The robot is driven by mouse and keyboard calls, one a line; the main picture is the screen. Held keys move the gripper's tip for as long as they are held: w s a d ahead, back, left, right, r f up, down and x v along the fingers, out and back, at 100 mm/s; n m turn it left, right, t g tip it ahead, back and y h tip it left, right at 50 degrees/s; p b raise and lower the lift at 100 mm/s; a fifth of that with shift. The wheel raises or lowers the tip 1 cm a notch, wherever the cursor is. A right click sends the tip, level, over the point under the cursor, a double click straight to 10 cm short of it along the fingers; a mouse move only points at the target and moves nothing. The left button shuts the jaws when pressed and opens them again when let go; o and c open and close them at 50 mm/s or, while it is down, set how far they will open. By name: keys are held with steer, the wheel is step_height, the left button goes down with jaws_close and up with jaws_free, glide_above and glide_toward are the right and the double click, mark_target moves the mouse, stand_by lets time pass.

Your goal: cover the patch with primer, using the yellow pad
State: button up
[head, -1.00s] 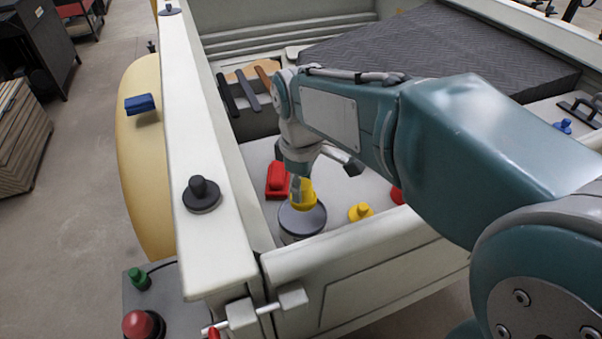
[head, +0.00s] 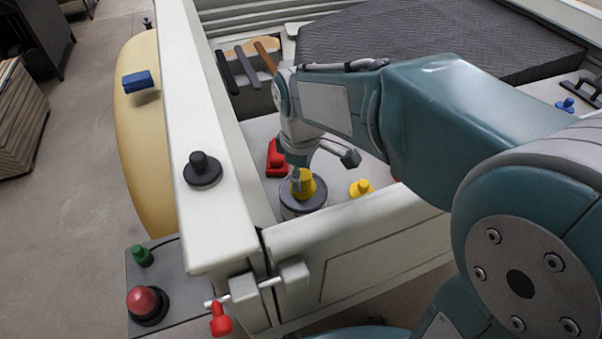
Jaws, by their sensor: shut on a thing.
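My gripper (head: 296,182) points down inside the truck bed and is shut on the yellow pad (head: 307,186). The pad is at the mouth of a round grey tin (head: 302,208); the tin's contents are hidden behind the pad and gripper. A second yellow knobbed piece (head: 360,188) lies on the bed floor to the right of the tin. I cannot make out the patch for certain.
The truck's pale side wall (head: 217,226) and tailgate (head: 350,240) enclose the tin. A red knobbed block (head: 276,158) is behind it. A blue block (head: 138,81) sits on the yellow fender (head: 147,135). A dark quilted pad (head: 420,45) fills the far bed.

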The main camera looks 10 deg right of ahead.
steer(key=shift+f, duration=0.5)
stand_by(1.5)
steer(key=shift+r, duration=3.55)
